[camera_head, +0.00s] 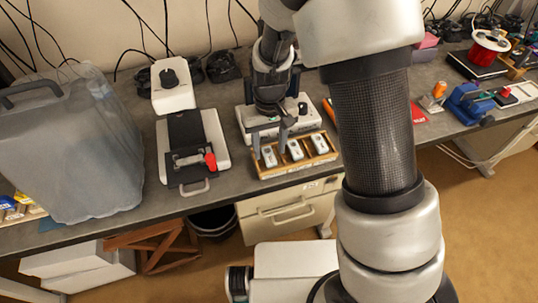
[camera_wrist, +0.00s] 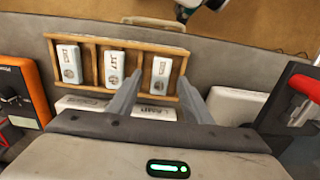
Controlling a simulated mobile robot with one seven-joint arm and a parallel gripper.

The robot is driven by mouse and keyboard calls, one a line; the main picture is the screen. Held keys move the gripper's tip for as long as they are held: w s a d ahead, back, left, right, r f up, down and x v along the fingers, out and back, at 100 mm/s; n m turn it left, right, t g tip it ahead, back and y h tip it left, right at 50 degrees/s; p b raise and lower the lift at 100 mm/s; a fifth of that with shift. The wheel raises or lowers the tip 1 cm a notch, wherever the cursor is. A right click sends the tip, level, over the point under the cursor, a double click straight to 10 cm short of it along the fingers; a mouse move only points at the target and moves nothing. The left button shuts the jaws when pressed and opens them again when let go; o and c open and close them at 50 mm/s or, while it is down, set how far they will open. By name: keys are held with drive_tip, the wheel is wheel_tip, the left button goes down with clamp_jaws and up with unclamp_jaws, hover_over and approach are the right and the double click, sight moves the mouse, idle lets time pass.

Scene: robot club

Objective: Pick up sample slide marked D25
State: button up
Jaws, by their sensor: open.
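A wooden rack (camera_head: 297,168) on the grey bench holds three white sample slides in separate slots. It also shows in the wrist view (camera_wrist: 96,40). In the wrist view these are a left slide (camera_wrist: 70,64), a middle slide (camera_wrist: 114,68) and a right slide (camera_wrist: 161,75). Their markings are too small to read surely, so I cannot tell which is D25. My gripper (camera_head: 270,142) is open above the rack's left end in the head view. In the wrist view its fingers (camera_wrist: 163,82) appear either side of the right slide, with nothing held.
A white device (camera_head: 246,122) stands directly behind the rack. A white microscope-like instrument with a red part (camera_head: 211,160) stands to the left, beyond a gap of bare bench. A large grey translucent container (camera_head: 75,150) is farther left. A drawer unit (camera_head: 280,217) is below.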

drive_tip(key=shift+f, duration=0.75)
drive_tip(key=c, duration=1.1)
